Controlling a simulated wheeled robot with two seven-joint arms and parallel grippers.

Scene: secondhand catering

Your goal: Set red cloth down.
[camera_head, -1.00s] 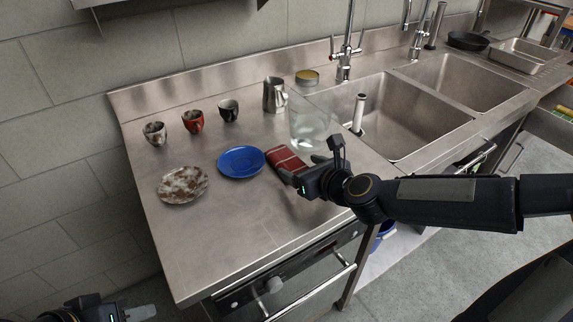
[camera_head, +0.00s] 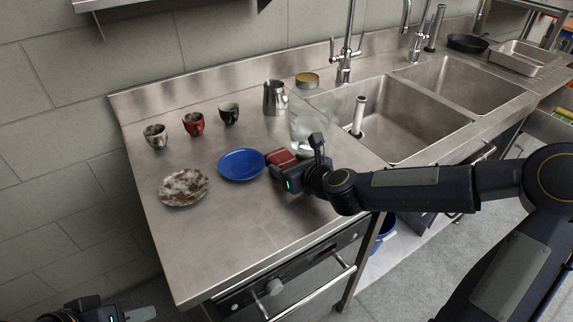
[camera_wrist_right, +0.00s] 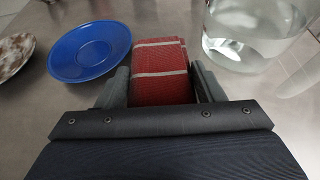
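The red cloth (camera_head: 281,157), folded and with pale stripes, is at the right edge of the blue plate (camera_head: 241,164) in the head view. In the right wrist view the cloth (camera_wrist_right: 160,72) fills the space between the two fingers of my right gripper (camera_wrist_right: 162,88), which sit against its sides. My right gripper (camera_head: 283,167) is low over the steel counter (camera_head: 225,235); I cannot tell whether the cloth touches the counter. The gripper hides the cloth's near end. My left gripper (camera_head: 139,314) is at the bottom left, mostly cut off.
A clear glass container (camera_head: 308,132) stands just right of the cloth. A brown-and-white plate (camera_head: 183,187) lies left of the blue one. Several cups (camera_head: 193,124) and a steel pitcher (camera_head: 275,98) stand behind. Sinks (camera_head: 400,120) are at the right. The counter's front is clear.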

